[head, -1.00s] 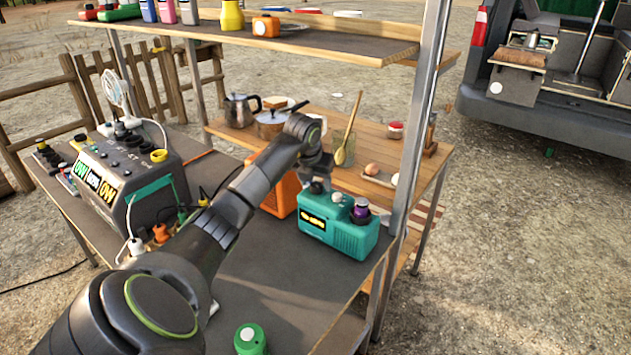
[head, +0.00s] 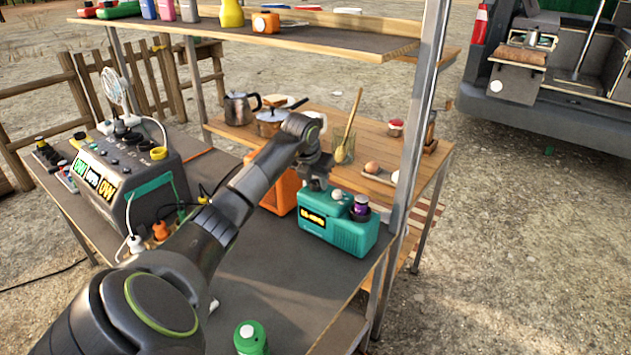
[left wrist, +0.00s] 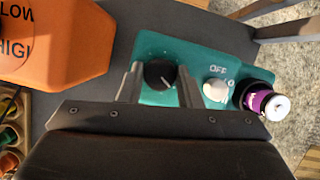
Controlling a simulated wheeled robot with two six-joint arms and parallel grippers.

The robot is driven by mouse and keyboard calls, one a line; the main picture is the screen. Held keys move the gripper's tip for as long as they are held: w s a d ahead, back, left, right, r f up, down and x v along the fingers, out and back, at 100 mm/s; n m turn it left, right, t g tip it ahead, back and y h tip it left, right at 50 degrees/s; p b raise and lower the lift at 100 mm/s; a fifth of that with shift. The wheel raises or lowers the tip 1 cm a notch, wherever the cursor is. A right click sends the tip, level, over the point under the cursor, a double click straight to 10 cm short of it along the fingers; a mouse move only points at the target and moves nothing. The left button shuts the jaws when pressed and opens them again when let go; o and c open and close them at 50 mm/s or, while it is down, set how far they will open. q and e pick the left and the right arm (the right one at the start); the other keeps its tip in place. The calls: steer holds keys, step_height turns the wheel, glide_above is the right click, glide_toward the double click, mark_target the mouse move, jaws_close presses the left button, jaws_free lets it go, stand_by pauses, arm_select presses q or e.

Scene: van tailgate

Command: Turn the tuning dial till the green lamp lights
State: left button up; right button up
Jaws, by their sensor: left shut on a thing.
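The teal radio (head: 352,238) stands on the dark table, with a small lit yellow display (head: 313,218) on its front. Its black tuning dial (left wrist: 160,74) with a pale pointer line is on top. It is hidden behind my gripper in the head view. My left gripper (head: 318,184) points down over the radio's left end. In the left wrist view its two fingers (left wrist: 158,86) are shut on the dial, one on each side. A white knob (left wrist: 215,88) marked OFF sits right of the dial. I cannot make out a green lamp. My right gripper is in neither view.
An orange box (head: 283,190) is close on the left. A metal shelf post (head: 408,150) rises just right of the radio. A green-capped container (head: 249,338) stands at the table's front.

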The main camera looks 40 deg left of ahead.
arm_select(q)
steer(key=m+b, duration=0.1)
steer(key=m, duration=0.1)
steer(key=shift+a+m+h, duration=0.1)
steer(key=shift+m+h, duration=0.2)
steer(key=shift+h, duration=0.1)
steer(key=shift+m, duration=0.5)
steer(key=o, duration=1)
steer(key=v, duration=0.6)
steer(key=b+v, duration=0.1)
steer(key=v, duration=1)
steer(key=shift+s+a+r+b, duration=0.15)
steer(key=shift+s+a+b, duration=0.15)
steer(key=shift+s+b, duration=0.05)
